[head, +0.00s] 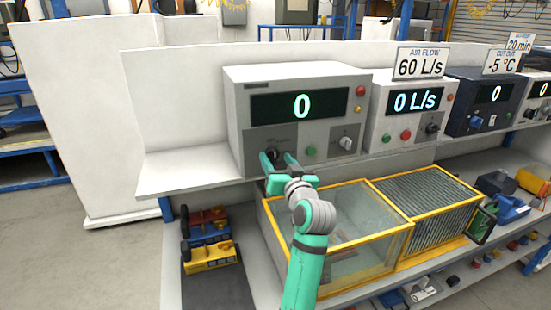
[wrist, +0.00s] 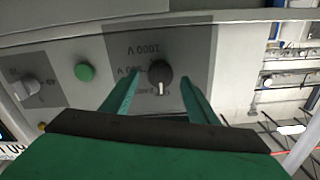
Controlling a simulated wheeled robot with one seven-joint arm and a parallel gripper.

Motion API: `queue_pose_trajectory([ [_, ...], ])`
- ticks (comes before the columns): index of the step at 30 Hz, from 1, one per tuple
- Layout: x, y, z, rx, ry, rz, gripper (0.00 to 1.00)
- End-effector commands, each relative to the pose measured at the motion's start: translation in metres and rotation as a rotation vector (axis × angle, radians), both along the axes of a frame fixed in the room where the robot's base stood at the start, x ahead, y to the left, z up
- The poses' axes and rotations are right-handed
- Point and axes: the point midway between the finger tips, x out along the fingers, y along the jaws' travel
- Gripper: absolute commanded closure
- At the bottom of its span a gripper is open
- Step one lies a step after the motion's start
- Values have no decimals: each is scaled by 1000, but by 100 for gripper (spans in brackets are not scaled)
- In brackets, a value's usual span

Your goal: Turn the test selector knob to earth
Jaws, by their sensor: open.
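The test selector knob (head: 273,154) is a dark round knob on the lower left of the grey tester's front panel (head: 302,104). In the wrist view the knob (wrist: 160,72) has a white pointer mark aimed down in the picture. In the wrist view, one finger shows on each side of the knob. I cannot tell whether either touches it.
A green button (head: 310,152) and a second, grey knob (head: 346,143) sit right of the selector. Red and yellow lamps are above. The air flow unit (head: 414,102) stands to the right. A yellow-framed glass box (head: 340,235) is below my gripper. The shelf left of the tester is bare.

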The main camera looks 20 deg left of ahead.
Motion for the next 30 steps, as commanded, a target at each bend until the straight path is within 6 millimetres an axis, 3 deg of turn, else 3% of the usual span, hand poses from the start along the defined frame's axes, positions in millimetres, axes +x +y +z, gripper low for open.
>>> queue_pose_trajectory([
  [14, 12, 11, 0, 0, 0, -1, 46],
  [15, 12, 11, 0, 0, 0, -1, 49],
  [20, 12, 11, 0, -1, 1, -1, 87],
  [30, 12, 11, 0, 24, 24, 0, 87],
])
